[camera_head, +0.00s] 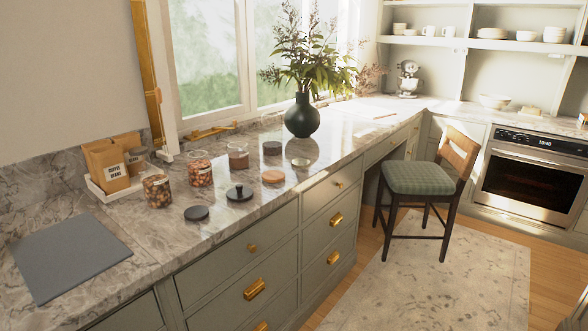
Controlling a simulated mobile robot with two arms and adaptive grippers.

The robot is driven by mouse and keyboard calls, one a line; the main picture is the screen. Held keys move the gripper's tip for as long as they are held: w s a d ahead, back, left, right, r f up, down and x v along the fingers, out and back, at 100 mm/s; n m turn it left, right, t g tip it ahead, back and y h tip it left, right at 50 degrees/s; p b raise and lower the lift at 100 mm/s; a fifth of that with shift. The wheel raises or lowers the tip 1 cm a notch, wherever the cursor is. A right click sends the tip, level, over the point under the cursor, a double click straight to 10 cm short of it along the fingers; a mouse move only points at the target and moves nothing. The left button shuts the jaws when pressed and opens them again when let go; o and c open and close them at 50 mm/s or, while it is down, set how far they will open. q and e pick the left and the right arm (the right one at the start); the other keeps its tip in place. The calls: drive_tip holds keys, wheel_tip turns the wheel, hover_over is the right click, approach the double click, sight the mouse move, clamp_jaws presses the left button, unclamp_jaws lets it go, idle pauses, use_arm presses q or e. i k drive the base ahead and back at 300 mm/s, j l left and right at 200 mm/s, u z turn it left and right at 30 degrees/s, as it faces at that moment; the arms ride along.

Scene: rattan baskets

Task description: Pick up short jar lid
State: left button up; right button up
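Several lids lie on the marble counter (222,227). A flat dark lid (196,212) is closest to the front. A black lid with a knob (239,193) lies to its right. A tan, wood-coloured lid (273,177) is further back, with a small pale lid-like disc (300,162) beyond it. Glass jars stand behind them: one with brown contents (157,190) at left, a similar one (200,174), one with dark brown contents (238,160), and a dark-filled one (272,148). I cannot tell which lid is the short jar's. Neither of my grippers is in view.
A white tray (101,189) with coffee bean bags stands at the wall. A grey board (68,256) lies at the counter's left. A dark green vase (302,117) with leaves stands beyond the jars. A chair (420,178) stands on the rug at right.

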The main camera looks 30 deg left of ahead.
sight(273, 176)
drive_tip(key=i+l+u, duration=0.1)
drive_tip(key=i+u, duration=0.3)
drive_tip(key=i+l+u, duration=0.2)
drive_tip(key=u, duration=0.2)
drive_tip(key=i+l+u, duration=0.25)
drive_tip(key=u, duration=0.15)
drive_tip(key=i+l+u, duration=0.2)
drive_tip(key=l+u, duration=0.2)
